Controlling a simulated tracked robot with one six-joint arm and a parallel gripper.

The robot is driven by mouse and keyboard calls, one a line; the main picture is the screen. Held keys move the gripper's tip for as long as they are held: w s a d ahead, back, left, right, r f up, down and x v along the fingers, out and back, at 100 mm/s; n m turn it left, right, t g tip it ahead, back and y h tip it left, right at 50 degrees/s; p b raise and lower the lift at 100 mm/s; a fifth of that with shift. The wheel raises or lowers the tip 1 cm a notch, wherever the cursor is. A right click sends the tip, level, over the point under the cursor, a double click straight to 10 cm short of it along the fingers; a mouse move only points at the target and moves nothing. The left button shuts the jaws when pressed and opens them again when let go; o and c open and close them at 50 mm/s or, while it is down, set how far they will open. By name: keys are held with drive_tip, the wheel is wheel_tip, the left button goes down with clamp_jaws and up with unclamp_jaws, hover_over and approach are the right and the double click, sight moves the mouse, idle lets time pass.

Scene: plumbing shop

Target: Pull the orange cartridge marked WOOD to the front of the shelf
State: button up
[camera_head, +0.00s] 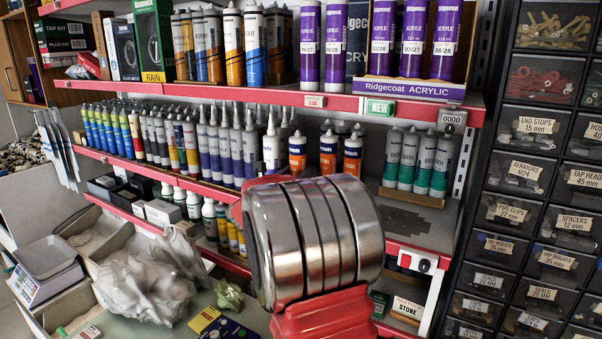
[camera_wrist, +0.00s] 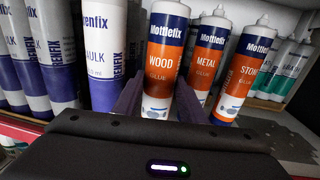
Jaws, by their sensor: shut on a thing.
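The orange, white and dark blue cartridge marked WOOD (camera_wrist: 163,65) stands upright on the shelf in the wrist view. My gripper (camera_wrist: 158,103) has one dark finger on each side of its lower part and is shut on it. To its right stand the similar cartridges marked METAL (camera_wrist: 208,62) and STONE (camera_wrist: 249,72). In the head view, the orange cartridge at the left end of the orange group (camera_head: 297,154) looks like the WOOD one; its label is too small to read. My arm hides the gripper and the shelf front there.
White and purple caulk cartridges (camera_wrist: 104,55) stand close on the left of WOOD. Green-labelled cartridges (camera_head: 417,162) stand farther right, past a bare patch of shelf. The upper shelf (camera_head: 240,91) runs above. Drawer units (camera_head: 535,125) stand at the right.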

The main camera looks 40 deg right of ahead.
drive_tip(key=shift+w+v, duration=0.2)
drive_tip(key=shift+v, duration=0.85)
drive_tip(key=shift+a, duration=0.1)
drive_tip(key=o, duration=1.5)
drive_tip(key=shift+a, duration=0.1)
drive_tip(key=v, duration=1.3)
drive_tip(key=shift+s+a, duration=0.2)
drive_tip(key=shift+a, duration=0.05)
